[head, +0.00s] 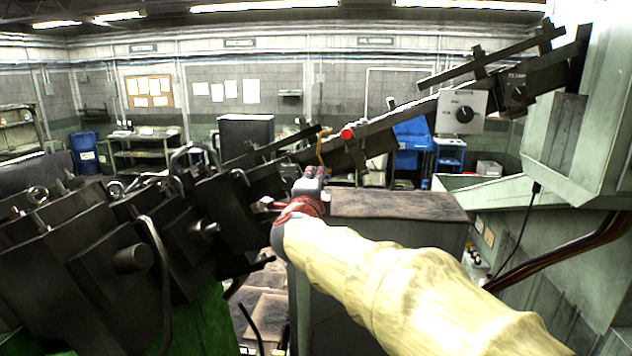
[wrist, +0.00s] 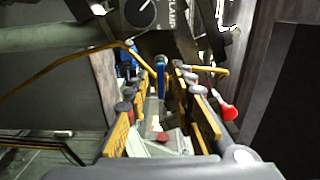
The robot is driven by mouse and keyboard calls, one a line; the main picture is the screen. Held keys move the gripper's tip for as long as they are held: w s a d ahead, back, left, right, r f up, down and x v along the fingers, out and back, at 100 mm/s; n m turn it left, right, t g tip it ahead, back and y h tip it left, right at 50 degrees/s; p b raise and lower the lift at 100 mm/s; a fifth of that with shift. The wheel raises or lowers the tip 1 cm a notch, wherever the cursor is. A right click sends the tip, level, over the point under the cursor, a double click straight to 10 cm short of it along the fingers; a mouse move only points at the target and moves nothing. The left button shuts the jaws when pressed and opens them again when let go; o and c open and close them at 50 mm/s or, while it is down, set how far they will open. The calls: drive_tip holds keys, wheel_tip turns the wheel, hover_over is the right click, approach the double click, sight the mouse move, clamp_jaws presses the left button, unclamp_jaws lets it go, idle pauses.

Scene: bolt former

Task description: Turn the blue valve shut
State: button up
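In the wrist view a narrow upright blue piece (wrist: 160,82) with a grey round top shows between my fingers near their far ends; it looks like the blue valve's handle. My gripper (wrist: 158,88) is open, with one finger on each side of it. I see no clear contact, and the depth is hard to tell. In the head view my gripper (head: 312,182) is at the dark machine rail, in the middle of the picture. I cannot make out the valve there; my gripper and arm may hide it.
A yellow bent rod (head: 322,148) stands just above my gripper, and yellow rods also show in the wrist view (wrist: 70,62). A dial box (head: 462,112) is farther right. Dark machine blocks (head: 110,250) crowd the left.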

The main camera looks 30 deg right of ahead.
drive_tip(key=v, duration=1.2)
idle(0.5)
